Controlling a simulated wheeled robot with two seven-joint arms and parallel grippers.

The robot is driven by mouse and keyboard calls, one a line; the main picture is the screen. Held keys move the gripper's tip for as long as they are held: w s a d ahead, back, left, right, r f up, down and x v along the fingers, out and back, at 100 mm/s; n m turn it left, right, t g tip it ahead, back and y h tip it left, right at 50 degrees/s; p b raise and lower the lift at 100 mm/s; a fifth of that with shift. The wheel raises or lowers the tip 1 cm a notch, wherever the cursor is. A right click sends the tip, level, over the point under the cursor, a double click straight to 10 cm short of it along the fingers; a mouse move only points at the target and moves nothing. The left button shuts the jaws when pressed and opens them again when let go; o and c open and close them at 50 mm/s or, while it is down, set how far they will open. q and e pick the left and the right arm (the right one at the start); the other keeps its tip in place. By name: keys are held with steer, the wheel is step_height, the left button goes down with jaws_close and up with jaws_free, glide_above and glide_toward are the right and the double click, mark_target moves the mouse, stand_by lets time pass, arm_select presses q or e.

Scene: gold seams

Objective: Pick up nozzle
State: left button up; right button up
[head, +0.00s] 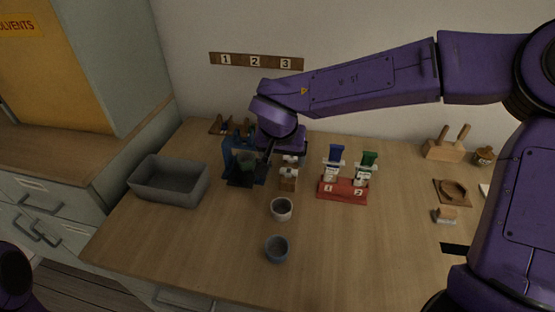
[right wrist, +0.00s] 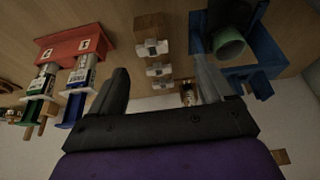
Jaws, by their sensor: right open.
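Small white nozzles sit in a row on a wooden block (head: 288,184) near the back middle of the table. In the right wrist view the row shows between my fingers, with one nozzle (right wrist: 152,48) farthest from the gripper body, one in the middle (right wrist: 160,70) and one nearer. My right gripper (right wrist: 160,66) is open and empty, its fingers apart on either side of the row. In the head view my right gripper (head: 281,156) is over the back of the block and partly hides it. My left gripper is out of view.
A blue stand (head: 233,150) with a dark tool and a green tube (right wrist: 230,48) is close beside the block. A red rack (head: 343,194) holds two cartridges on the right. Two cups (head: 281,209) (head: 277,249) stand in front. A grey bin (head: 170,181) is at left.

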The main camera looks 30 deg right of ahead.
mark_target(289, 173)
steer(key=f, duration=0.2)
steer(key=shift+s+d+f, duration=0.3)
steer(key=shift+s+d, duration=0.05)
steer(key=shift+s+d+f, duration=0.2)
steer(key=x, duration=0.3)
steer(key=w+b+x, duration=0.1)
steer(key=x, duration=0.2)
steer(key=shift+w+d+r, duration=0.1)
steer(key=shift+w+d, duration=0.05)
steer(key=shift+r, duration=0.15)
steer(key=c, duration=1)
